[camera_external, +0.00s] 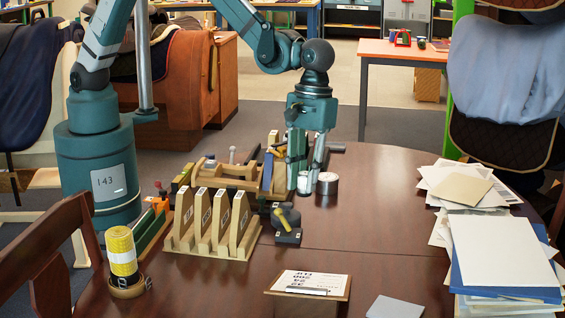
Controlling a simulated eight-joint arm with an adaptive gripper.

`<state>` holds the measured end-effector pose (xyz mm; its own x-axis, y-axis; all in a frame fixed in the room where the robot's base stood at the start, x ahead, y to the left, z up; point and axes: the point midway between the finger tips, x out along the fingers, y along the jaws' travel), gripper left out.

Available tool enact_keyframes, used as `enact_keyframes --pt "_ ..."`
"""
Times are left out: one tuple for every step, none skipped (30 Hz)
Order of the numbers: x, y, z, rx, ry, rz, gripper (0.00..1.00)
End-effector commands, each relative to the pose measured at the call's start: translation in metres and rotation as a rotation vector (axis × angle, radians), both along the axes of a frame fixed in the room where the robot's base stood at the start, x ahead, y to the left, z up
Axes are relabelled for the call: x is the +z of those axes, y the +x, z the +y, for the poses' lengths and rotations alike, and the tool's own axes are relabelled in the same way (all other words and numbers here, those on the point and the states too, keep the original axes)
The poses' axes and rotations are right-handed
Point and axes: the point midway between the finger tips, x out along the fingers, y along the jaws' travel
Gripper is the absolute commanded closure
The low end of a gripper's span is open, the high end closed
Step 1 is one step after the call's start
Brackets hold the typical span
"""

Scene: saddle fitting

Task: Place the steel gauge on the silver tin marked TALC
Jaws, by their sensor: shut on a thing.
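My gripper (307,172) points down over the middle of the table. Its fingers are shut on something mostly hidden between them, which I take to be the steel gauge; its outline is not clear. A small pale cylinder (304,184) with dark marks shows at the fingertips. The marks on both are too small to read, so I cannot tell which bears TALC. Whether the fingertips touch either one is also unclear.
Left of my gripper are a wooden slotted rack (212,240), a wooden clamp-like tool (228,176) and a black device (287,226). A yellow roll (122,252) stands front left. A clipboard (310,284) lies in front; papers (500,250) are stacked right. The table centre right is clear.

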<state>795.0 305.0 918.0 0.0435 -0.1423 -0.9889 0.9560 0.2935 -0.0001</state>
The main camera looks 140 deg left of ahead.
Motion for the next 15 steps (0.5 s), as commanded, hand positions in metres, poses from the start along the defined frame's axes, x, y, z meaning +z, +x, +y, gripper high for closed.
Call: enact_keyframes --pt "0.003 -0.008 0.014 0.026 0.0 0.0 0.97" --pt "0.004 -0.012 0.022 0.041 0.0 0.0 0.97" --pt "0.005 -0.018 0.032 0.062 0.0 0.0 0.97" --pt "0.006 -0.023 0.039 0.077 0.0 0.0 0.97" --pt "0.007 -0.027 0.047 0.091 0.0 0.001 0.97" --pt "0.008 -0.033 0.056 0.11 0.0 0.0 0.97" --pt "0.01 -0.038 0.063 0.125 0.0 0.0 0.97" --pt "0.011 -0.043 0.07 0.14 0.0 0.0 0.97" --pt "0.012 -0.049 0.08 0.16 0.0 0.0 0.97" --pt "0.013 -0.054 0.087 0.175 0.0 0.0 0.97" --pt "0.014 -0.059 0.093 0.19 0.0 0.0 0.97" --pt "0.015 -0.066 0.103 0.209 0.0 0.0 0.97" --pt "0.017 -0.071 0.109 0.223 0.0 0.0 0.97" --pt "0.017 -0.076 0.116 0.238 0.0 0.0 0.97" --pt "0.019 -0.084 0.125 0.259 0.0 0.001 0.97"
